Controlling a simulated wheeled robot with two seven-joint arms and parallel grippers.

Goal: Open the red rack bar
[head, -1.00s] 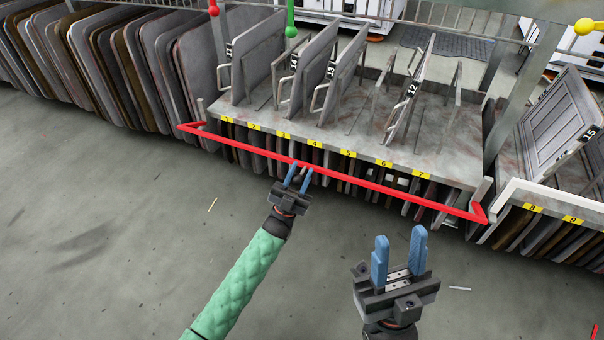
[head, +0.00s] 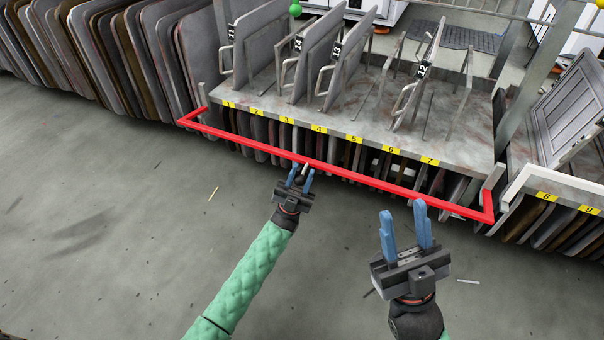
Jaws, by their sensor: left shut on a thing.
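The red rack bar (head: 262,147) runs as a long U along the front of the rack, with a side arm reaching back to the rack at each end. It stands out from the rack's front edge, lower than the yellow number labels. My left gripper (head: 301,176) is shut on a small handle at the bar's middle; its blue fingers partly hide that handle. My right gripper (head: 403,208) is open and empty, in front of the right part of the bar and apart from it.
The grey rack (head: 440,133) carries upright plates with number tags and labels 1 to 7. More plates stand at the left (head: 110,60). A white bar (head: 560,182) fronts a second rack at the right. The floor (head: 120,220) in front is mostly clear.

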